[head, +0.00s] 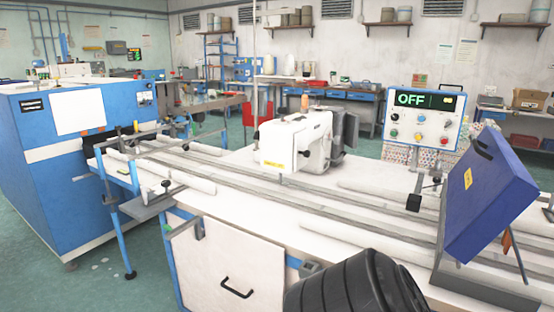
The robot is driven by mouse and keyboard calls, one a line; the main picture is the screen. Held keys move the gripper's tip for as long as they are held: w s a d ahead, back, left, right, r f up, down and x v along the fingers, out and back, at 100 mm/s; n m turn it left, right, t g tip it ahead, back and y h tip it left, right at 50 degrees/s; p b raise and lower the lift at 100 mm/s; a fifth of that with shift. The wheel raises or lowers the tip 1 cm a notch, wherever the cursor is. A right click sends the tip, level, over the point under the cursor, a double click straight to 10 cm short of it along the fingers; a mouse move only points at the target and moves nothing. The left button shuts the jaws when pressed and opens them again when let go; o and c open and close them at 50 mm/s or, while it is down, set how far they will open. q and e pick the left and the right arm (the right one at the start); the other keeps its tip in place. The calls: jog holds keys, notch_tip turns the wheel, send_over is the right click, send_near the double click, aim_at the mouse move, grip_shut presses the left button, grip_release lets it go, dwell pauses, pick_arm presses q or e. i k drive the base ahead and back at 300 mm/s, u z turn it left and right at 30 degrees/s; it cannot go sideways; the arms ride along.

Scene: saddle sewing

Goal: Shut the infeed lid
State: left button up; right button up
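A blue lid (488,196) with a black handle (483,149) and a yellow label stands raised and tilted at the right of the long white sewing table. It appears to be the infeed lid and stands open. Its lower edge is above a grey base frame (478,287) on the table. A thin orange-brown piece (515,251) shows beneath its right side. Neither of my grippers is in the head view.
A control box (424,118) reading OFF stands behind the white table (250,212). A white sewing head (297,142) sits mid-table among long rails and white rolls. A black ribbed round object (345,287) fills the bottom edge. A blue machine (62,158) stands left, with open floor before it.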

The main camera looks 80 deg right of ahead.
aim_at(489, 187)
jog(key=z, duration=3.7)
jog(key=i, duration=0.5)
jog(key=z, duration=1.45)
jog(key=k, duration=0.7)
jog(key=u, duration=0.35)
